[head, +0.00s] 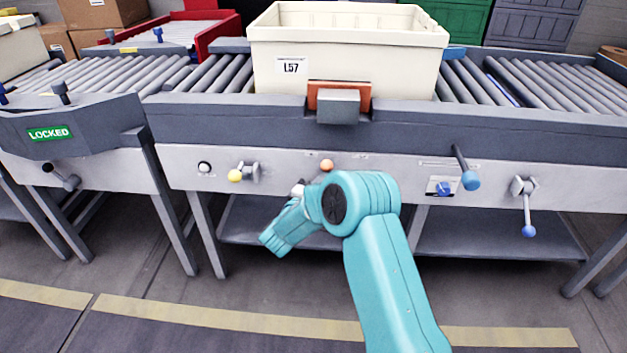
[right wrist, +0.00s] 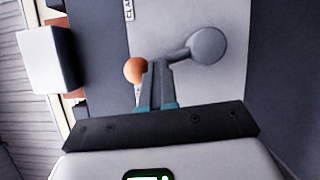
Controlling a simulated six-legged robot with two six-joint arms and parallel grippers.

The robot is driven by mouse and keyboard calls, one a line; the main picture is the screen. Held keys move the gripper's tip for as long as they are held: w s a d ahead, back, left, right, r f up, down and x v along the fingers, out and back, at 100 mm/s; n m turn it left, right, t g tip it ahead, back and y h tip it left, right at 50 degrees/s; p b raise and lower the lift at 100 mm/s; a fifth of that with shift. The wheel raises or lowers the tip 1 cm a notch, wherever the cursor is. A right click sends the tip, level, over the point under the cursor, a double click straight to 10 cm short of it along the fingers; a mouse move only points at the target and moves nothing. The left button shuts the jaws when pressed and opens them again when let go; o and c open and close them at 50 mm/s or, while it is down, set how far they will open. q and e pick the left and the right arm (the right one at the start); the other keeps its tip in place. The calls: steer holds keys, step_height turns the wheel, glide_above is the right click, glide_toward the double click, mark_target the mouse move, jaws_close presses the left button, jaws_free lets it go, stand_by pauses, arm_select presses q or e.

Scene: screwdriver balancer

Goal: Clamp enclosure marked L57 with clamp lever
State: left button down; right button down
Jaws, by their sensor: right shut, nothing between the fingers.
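The cream enclosure marked L57 (head: 350,58) stands on the roller conveyor. An orange pad (head: 318,88) with a grey block is at its front face; I cannot tell whether they touch. The clamp lever's orange ball (head: 327,165) shows on the pale front panel. In the right wrist view the ball (right wrist: 135,69) is just left of my fingertips, and a grey round hub (right wrist: 208,45) with its shaft is to their right. My right gripper (right wrist: 158,72) is shut and empty, hiding the middle of the shaft. In the head view the right gripper (head: 298,188) is below and left of the ball. My left gripper is out of view.
The panel also carries a yellow-knobbed lever (head: 236,175), a blue-knobbed lever (head: 470,180) and another blue-knobbed lever (head: 528,230) at the right. A left conveyor section bears a green LOCKED sign (head: 50,133). The floor in front is clear.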

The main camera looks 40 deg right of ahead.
steer(key=s+d+m+y+p, duration=0.1)
steer(key=m+p, duration=0.1)
steer(key=s+d+r+m+y+p, duration=0.1)
steer(key=m+p, duration=0.1)
steer(key=s+d+m+p, duration=0.1)
steer(key=m+p, duration=0.1)
steer(key=shift+r+y+p, duration=0.2)
steer(key=shift+y+p, duration=0.15)
steer(key=shift+y, duration=0.05)
steer(key=shift+s+d, duration=0.2)
stand_by(0.5)
stand_by(0.5)
